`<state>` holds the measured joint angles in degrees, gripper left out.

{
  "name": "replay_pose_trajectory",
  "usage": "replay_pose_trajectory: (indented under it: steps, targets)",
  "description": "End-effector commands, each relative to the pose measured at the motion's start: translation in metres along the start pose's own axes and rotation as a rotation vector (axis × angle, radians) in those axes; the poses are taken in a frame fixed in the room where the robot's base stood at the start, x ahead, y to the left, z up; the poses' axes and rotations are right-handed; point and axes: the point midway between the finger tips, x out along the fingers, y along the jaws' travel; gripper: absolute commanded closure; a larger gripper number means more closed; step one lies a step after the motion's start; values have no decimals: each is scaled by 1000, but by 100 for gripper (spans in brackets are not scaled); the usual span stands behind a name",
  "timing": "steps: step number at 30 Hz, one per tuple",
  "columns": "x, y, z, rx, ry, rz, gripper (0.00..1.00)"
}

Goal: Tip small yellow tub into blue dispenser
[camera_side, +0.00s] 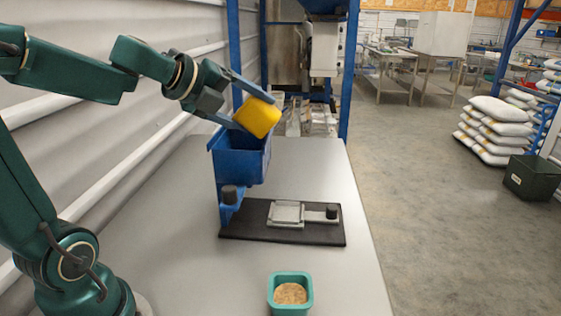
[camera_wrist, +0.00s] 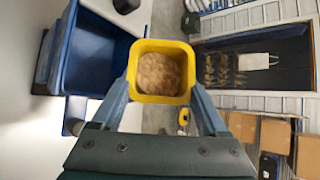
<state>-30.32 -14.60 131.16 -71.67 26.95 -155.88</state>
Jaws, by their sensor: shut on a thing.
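The small yellow tub (camera_side: 257,117) is held tilted above the top of the blue dispenser (camera_side: 238,158), at its right side. In the wrist view the tub (camera_wrist: 137,92) shows its open mouth, with tan grainy substrate (camera_wrist: 160,73) inside. My gripper (camera_side: 256,108) is shut on the tub, one finger on each side. In the wrist view the dispenser's open hopper (camera_wrist: 95,52) lies to the left of the tub, and its inside looks empty where it shows. Whether the tub touches the hopper rim cannot be told.
A black base plate (camera_side: 240,234) carries the dispenser and a grey sliding tray (camera_side: 286,214). A teal tub (camera_side: 290,280) with tan substrate stands at the table's front. The table (camera_side: 180,250) is clear left of the plate. A wall runs along the left.

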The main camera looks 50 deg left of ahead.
Motion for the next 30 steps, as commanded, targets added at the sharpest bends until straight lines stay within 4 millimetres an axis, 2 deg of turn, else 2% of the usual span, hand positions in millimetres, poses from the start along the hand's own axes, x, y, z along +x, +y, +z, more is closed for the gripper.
replay_pose_trajectory:
  steps: [20,25,30]
  targets:
    - [11,8,7,-701,-18,-160,68]
    - [12,14,16,-1013,6,-240,68]
    - [10,14,23,-1183,33,-287,68]
